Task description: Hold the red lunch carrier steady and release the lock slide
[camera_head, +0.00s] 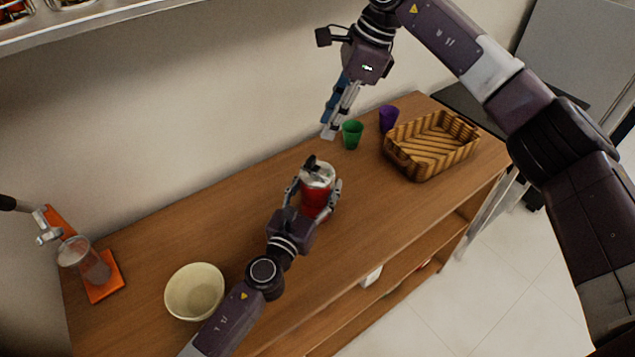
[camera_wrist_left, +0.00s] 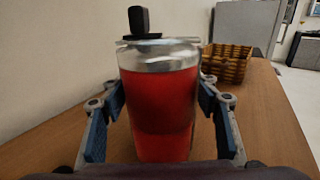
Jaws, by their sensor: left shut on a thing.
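The red lunch carrier (camera_head: 314,201) stands upright on the wooden counter, with a silver top and a black piece standing up from it. In the left wrist view the carrier (camera_wrist_left: 158,105) fills the middle, and the black piece (camera_wrist_left: 139,20) rises at its upper left. My left gripper (camera_head: 314,191) has its fingers on either side of the carrier's body and is shut on it. My right gripper (camera_head: 333,128) hangs above the counter beyond the carrier, apart from it. Its blue-padded fingers look close together, but whether they are shut is unclear. The lock slide is too small to make out.
A green cup (camera_head: 352,134), a purple cup (camera_head: 389,118) and a woven basket (camera_head: 400,159) stand at the far right of the counter (camera_head: 235,230). A cream bowl (camera_head: 195,291) and an orange stand with a clear jug (camera_head: 80,256) are at the left. The wall runs along the back.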

